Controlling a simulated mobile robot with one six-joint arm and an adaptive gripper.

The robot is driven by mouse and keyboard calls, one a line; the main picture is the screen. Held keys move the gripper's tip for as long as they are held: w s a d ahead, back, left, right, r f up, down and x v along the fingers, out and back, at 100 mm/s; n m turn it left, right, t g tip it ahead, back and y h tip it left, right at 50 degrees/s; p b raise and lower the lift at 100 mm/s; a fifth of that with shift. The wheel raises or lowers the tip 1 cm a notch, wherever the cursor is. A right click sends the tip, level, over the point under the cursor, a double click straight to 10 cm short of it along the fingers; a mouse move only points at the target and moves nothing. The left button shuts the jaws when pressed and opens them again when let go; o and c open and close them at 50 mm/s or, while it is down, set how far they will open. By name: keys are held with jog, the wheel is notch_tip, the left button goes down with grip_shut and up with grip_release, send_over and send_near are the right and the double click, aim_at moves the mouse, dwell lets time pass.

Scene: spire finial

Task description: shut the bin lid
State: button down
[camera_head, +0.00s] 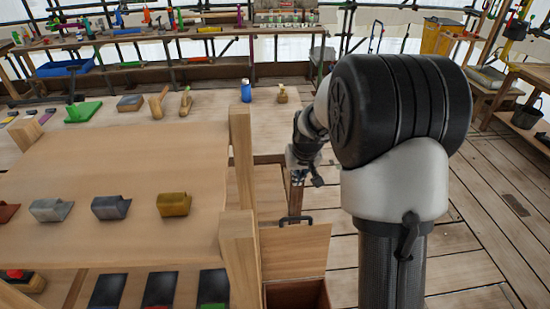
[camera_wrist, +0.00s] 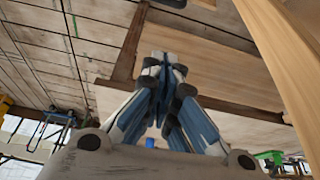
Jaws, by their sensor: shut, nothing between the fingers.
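The wooden bin (camera_head: 312,288) stands on the floor beside the bench, low in the middle of the head view and cut off by the bottom edge. Its lid (camera_head: 295,252) is raised at the far side of the opening, and the brown inside shows below it. A dark handle (camera_head: 296,220) is on the lid's upper edge. My gripper (camera_head: 296,178) hangs just beyond and above the lid, small in the head view. In the wrist view its fingers (camera_wrist: 166,70) are together and empty. I cannot tell whether it touches the lid.
A wooden bench (camera_head: 130,180) with several small metal blocks and tools fills the left; its posts (camera_head: 239,250) stand close beside the bin. A blue bottle (camera_head: 246,91) stands on the surface behind. Open plank floor (camera_head: 480,220) lies to the right. A bucket (camera_head: 526,116) is at far right.

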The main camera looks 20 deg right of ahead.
jog(key=w+d+f+b, duration=0.1)
jog(key=w+d+f, duration=0.1)
jog(key=f, duration=0.9)
jog(key=w+d+f+b, duration=0.1)
jog(key=w+d+f, duration=0.1)
jog(key=f, duration=0.8)
jog(key=shift+w+d+f+m, duration=0.3)
jog(key=shift+d+f, duration=0.1)
jog(key=shift+d, duration=0.2)
